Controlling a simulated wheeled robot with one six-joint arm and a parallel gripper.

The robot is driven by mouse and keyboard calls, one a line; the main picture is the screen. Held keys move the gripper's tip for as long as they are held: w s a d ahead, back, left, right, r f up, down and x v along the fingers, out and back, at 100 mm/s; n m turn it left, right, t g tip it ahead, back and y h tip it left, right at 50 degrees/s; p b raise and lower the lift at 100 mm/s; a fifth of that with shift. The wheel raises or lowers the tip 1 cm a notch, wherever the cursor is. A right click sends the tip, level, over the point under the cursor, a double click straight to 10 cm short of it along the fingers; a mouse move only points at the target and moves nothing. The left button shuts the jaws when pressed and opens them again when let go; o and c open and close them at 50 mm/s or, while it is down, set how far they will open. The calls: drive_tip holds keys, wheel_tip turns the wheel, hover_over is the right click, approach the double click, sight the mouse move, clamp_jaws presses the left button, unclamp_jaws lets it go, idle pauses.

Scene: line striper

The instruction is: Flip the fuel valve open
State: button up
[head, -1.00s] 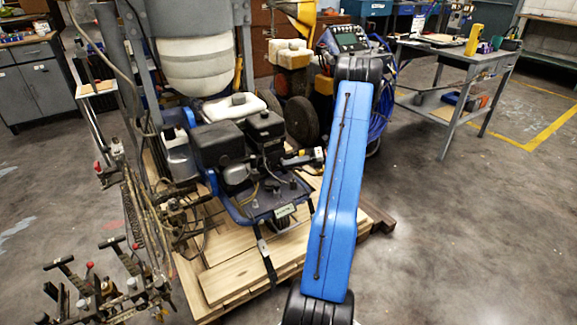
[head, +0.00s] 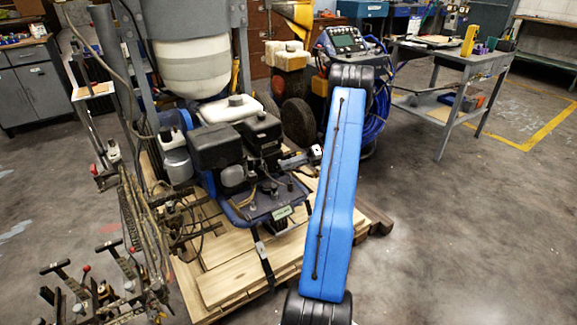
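The line striper's engine (head: 218,148) is black and grey, with a white tank (head: 231,109) behind it. It sits on a blue frame (head: 267,208) over a wooden pallet (head: 238,278). I cannot make out the fuel valve; it is too small or hidden. My blue arm stands in front, to the right of the engine. What looks like my gripper (head: 293,161) pokes out left from behind the arm, close to the engine's right side. Its fingers are too small and partly hidden to tell open from shut, and I cannot tell whether it touches anything.
Hoses and control levers (head: 85,290) crowd the left front. A large white hopper (head: 193,68) rises behind the engine. A grey workbench (head: 468,62) stands at the back right. The floor at the right front is clear.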

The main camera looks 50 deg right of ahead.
drive_tip(key=v, duration=1.7)
drive_tip(key=shift+s+d, duration=0.1)
drive_tip(key=shift+d, duration=0.1)
